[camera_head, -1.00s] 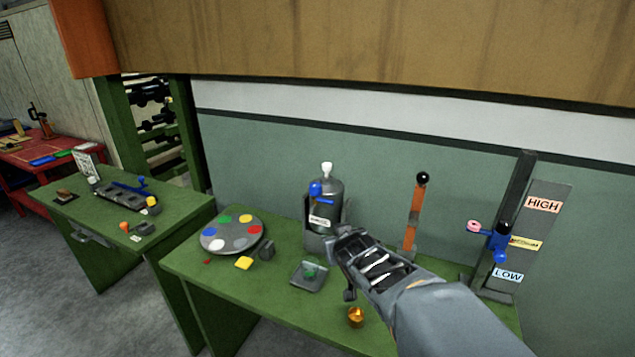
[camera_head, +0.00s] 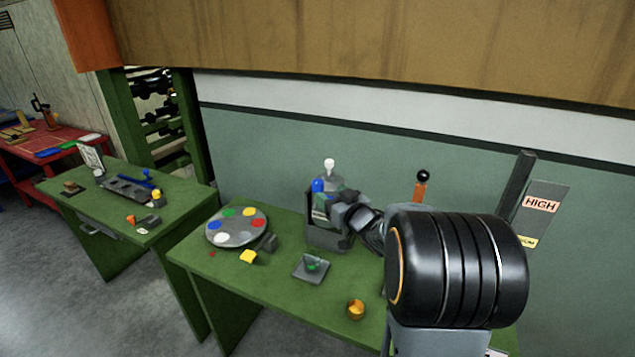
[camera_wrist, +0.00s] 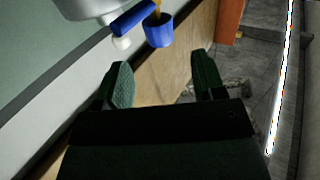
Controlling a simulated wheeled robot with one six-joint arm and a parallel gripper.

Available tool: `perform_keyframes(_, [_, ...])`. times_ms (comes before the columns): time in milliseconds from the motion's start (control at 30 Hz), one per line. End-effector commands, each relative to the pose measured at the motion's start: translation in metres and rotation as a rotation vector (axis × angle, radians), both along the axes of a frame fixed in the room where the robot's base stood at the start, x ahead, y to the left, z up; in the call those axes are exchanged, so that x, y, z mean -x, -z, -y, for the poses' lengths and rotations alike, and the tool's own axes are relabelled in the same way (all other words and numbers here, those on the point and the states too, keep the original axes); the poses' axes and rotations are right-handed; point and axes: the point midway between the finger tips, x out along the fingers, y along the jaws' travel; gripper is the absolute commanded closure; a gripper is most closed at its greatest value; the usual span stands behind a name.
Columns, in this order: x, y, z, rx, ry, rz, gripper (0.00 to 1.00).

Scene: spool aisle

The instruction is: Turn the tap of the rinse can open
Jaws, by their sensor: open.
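The rinse can (camera_head: 322,235) is a grey container with a white knob on top, standing at the back of the green bench. Its blue tap (camera_head: 318,187) shows at the upper left of the can. In the wrist view, a blue bar (camera_wrist: 133,19) and a blue cup-shaped part (camera_wrist: 159,31) lie just ahead of my fingers, by the grey can body (camera_wrist: 92,8). My gripper (camera_wrist: 160,72) is open, with nothing between its fingers and the blue parts beyond the tips. In the head view my gripper (camera_head: 343,214) overlaps the can's right side; whether it touches is unclear.
An orange lever (camera_head: 420,190) with a black ball stands right of the can, partly hidden by my arm.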

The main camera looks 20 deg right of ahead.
Motion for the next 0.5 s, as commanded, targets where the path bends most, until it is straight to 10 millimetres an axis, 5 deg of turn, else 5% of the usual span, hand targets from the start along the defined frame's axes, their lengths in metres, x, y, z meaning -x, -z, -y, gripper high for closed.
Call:
perform_keyframes(200, [-0.04, -0.001, -0.007, -0.001, -0.002, -0.002, 0.37])
perform_keyframes(500, [-0.07, 0.0, -0.011, 0.0, 0.001, -0.001, 0.37])
